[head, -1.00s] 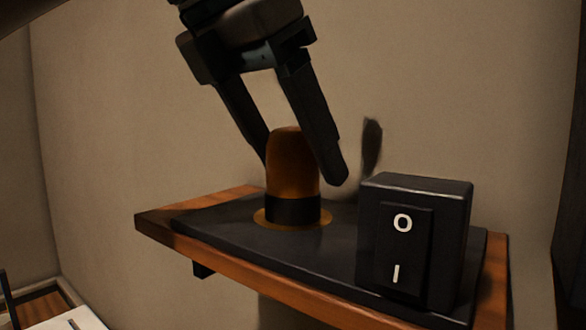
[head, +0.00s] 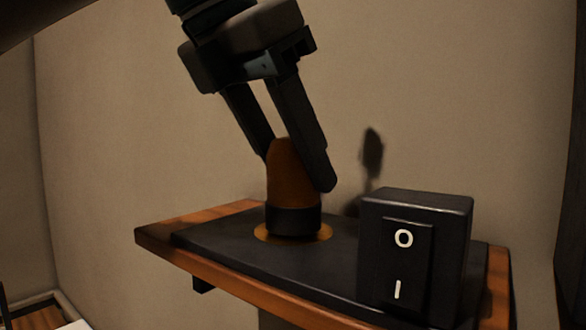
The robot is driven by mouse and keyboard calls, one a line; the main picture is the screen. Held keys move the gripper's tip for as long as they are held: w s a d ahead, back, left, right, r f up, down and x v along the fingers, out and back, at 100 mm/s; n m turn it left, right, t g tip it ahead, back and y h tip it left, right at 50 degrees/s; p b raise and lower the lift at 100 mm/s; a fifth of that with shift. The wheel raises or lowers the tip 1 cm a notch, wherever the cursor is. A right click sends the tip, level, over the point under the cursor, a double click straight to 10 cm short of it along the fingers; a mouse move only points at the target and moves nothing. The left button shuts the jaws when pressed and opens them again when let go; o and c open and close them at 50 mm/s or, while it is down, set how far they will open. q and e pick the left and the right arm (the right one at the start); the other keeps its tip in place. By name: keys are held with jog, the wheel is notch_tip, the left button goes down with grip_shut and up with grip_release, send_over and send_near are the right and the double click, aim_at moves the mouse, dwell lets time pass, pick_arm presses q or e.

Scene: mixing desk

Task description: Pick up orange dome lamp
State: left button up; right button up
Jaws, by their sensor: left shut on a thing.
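The orange dome lamp (head: 289,185) stands upright in the middle of the head view, with a black band (head: 293,220) around its foot. It is on an orange disc (head: 323,232) on the black mat of the wall shelf. My left gripper (head: 298,172) reaches down from above and is shut on the lamp, one finger on each side of the dome. The right finger covers part of the dome's right side. The left finger's tip is partly hidden behind the lamp. My right gripper is not in view.
A black switch box (head: 450,245) marked O and I stands on the shelf to the right of the lamp. The wooden shelf (head: 160,236) has a black mat (head: 215,240) on top. The wall is close behind. A white object shows at the lower left.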

pick_arm(q)
jog(key=shift+r+b, duration=0.35)
jog(key=shift+r, duration=0.25)
notch_tip(320, 180, up, 2)
jog(key=shift+r+b, duration=0.1)
jog(key=shift+b, duration=0.35)
jog(key=s+d+r+b, duration=0.3)
jog(key=s+d+r, duration=0.4)
jog(key=s+d, duration=0.1)
jog(key=shift+d, duration=0.25)
jog(key=shift+s, duration=0.1)
